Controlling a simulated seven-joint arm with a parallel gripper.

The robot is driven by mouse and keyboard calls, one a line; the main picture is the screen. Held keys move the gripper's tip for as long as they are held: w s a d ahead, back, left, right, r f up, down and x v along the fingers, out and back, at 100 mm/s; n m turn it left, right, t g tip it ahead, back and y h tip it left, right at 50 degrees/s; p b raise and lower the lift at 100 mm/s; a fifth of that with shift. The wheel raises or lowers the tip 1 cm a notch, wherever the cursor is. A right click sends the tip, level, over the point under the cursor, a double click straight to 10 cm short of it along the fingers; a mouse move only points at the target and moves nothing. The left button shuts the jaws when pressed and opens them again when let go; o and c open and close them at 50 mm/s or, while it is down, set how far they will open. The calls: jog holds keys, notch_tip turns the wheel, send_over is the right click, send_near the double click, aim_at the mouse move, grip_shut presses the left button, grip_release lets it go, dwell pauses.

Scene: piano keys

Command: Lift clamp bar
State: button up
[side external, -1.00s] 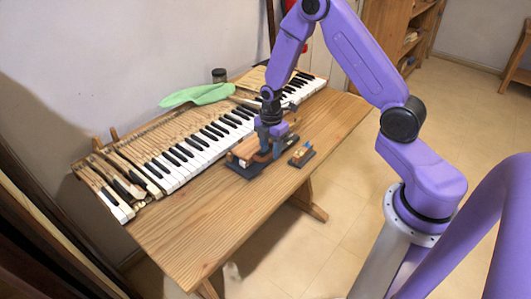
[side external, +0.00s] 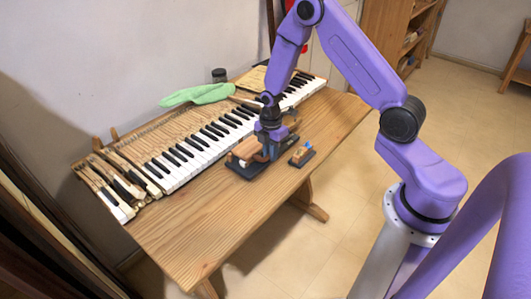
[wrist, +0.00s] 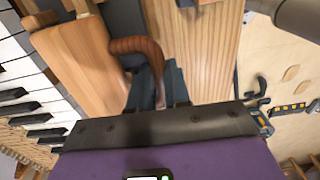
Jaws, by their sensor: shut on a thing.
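The clamp fixture with its dark base (side external: 243,171) and wooden parts stands on the table in front of the piano keys. A brown curved handle, which looks like part of the clamp bar (wrist: 138,46), shows in the wrist view between two pale wooden blocks. My gripper (side external: 268,148) is down at the fixture. In the wrist view my gripper (wrist: 157,88) is shut on the brown handle, with dark fingers on either side of it. The rest of the bar and its contact with the fixture are largely hidden by the gripper.
The piano keyboard (side external: 205,143) runs along the back of the wooden table (side external: 200,225). A green cloth (side external: 200,95) and a dark jar (side external: 219,75) lie behind it. A small block with parts (side external: 301,154) sits right of the fixture. The front left tabletop is clear.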

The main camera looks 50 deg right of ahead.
jog(key=shift+w+r, duration=0.25)
jog(key=shift+r, duration=1)
jog(key=shift+w+r, duration=0.3)
jog(key=shift+r, duration=0.2)
jog(key=shift+w+r, duration=0.25)
jog(key=shift+r, duration=0.25)
jog(key=shift+w+r, duration=0.1)
jog(key=shift+w, duration=0.05)
jog(key=shift+w+r, duration=0.6)
jog(key=shift+r, duration=0.3)
